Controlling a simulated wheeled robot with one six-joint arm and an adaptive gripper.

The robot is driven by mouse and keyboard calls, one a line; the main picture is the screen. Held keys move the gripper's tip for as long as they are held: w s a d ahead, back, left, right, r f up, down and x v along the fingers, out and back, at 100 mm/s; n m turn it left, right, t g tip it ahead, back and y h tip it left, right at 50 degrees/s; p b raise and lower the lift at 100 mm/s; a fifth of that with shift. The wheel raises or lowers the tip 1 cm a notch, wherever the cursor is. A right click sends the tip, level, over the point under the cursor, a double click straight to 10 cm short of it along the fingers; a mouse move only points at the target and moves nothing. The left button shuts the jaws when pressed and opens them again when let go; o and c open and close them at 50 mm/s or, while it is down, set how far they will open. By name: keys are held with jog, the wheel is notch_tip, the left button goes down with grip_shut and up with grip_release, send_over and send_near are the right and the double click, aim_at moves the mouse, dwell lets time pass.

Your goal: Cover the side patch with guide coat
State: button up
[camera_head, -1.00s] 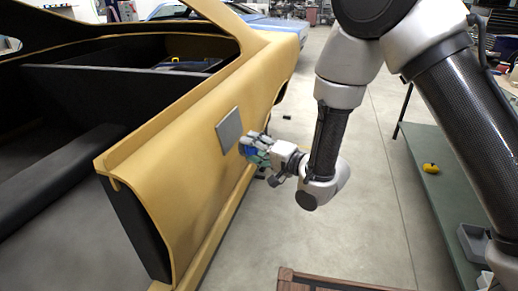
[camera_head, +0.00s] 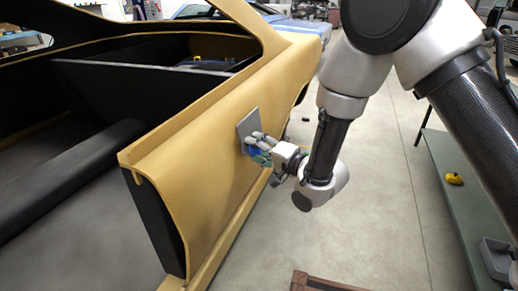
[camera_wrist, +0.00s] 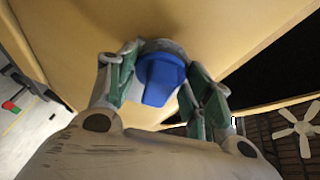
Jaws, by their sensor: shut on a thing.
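The side patch (camera_head: 246,121) is a flat grey square on the yellow side panel (camera_head: 200,150) of the car shell. My gripper (camera_head: 258,151) is at the patch's lower right part and hides some of it. It is shut on a blue applicator (camera_wrist: 160,80) with a grey round head (camera_wrist: 165,46). In the wrist view, green-padded fingers of my gripper (camera_wrist: 163,72) stand on both sides of the blue grip, and the head faces the yellow panel. I cannot tell whether the head touches the patch. No dark coat shows on the visible part of the patch.
A green bench (camera_head: 446,160) stands at the right with a small yellow object (camera_head: 454,179) and a grey bin (camera_head: 497,258). A wooden crate edge (camera_head: 325,284) shows at the bottom. A blue car (camera_head: 290,22) stands behind.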

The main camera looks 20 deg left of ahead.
jog(key=shift+w+a+f, duration=0.1)
jog(key=shift+a+f, duration=0.05)
jog(key=shift+a, duration=0.75)
jog(key=shift+w+d, duration=0.25)
jog(key=shift+w, duration=1.05)
jog(key=shift+w+d, duration=0.6)
jog(key=shift+w, duration=6.5)
jog(key=shift+s+a, duration=0.25)
jog(key=shift+s, duration=2.55)
jog(key=shift+s+a, duration=0.3)
jog(key=shift+s, duration=2.55)
jog(key=shift+s+a, duration=0.25)
jog(key=shift+s, duration=2.55)
jog(key=shift+a+r, duration=0.15)
jog(key=shift+r, duration=1.35)
jog(key=shift+w+d, duration=0.15)
jog(key=shift+w, duration=2.15)
jog(key=shift+w+d, duration=0.2)
jog(key=shift+w, duration=2.1)
jog(key=shift+w+d, duration=0.15)
jog(key=shift+w, duration=2.15)
